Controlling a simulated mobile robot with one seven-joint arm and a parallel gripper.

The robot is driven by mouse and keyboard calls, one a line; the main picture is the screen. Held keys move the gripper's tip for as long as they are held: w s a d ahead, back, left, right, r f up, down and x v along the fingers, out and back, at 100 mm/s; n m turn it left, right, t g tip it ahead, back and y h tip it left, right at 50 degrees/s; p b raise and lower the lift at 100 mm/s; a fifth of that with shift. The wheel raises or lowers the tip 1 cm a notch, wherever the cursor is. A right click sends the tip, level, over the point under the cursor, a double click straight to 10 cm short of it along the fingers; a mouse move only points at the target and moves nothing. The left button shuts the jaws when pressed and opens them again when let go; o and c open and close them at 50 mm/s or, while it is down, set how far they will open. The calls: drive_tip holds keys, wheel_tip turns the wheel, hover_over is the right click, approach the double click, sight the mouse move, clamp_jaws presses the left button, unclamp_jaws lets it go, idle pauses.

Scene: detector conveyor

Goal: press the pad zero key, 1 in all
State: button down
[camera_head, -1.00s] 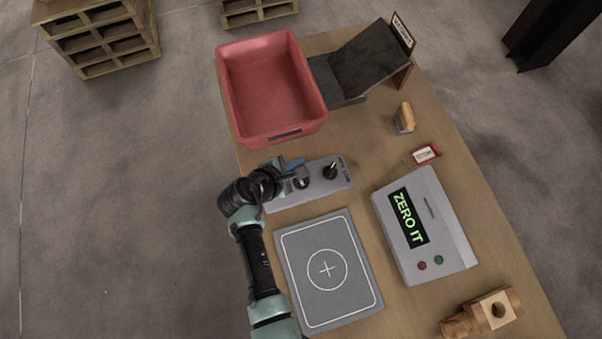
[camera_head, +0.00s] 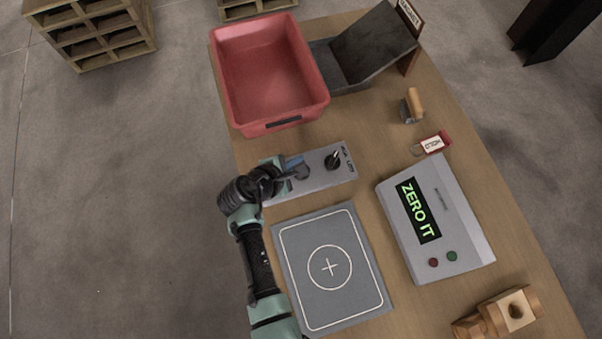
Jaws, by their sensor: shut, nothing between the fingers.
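A grey control panel (camera_head: 318,181) lies on the table and carries a black knob (camera_head: 334,160) with small lettering beside it. My gripper (camera_head: 300,168) is shut and empty over the left part of this panel. A dark round part shows right at the fingertips; I cannot tell whether it is the pad zero key or whether the fingers touch it. The grey pad (camera_head: 345,295) with a white circle and cross lies bare in front of the panel. A grey console (camera_head: 462,225) shows "ZERO IT" in green on its screen (camera_head: 418,210).
A red bin (camera_head: 262,128) and a dark chute (camera_head: 360,55) stand at the back. A wooden-handled stamp (camera_head: 412,105), a red-and-white tag (camera_head: 434,143) and a wooden block (camera_head: 508,310) lie at the right. The console has a red and a green button.

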drive_tip(key=shift+f+b, duration=0.5)
drive_tip(key=shift+f, duration=0.75)
idle(1.0)
drive_tip(key=shift+f, duration=0.4)
drive_tip(key=shift+f+b, duration=0.45)
drive_tip(key=shift+b, duration=0.05)
idle(0.4)
idle(0.4)
drive_tip(key=shift+r+p, duration=0.85)
drive_tip(key=shift+p, duration=0.1)
drive_tip(key=shift+r, duration=0.1)
wheel_tip(320, 180, up, 5)
drive_tip(key=p, duration=0.5)
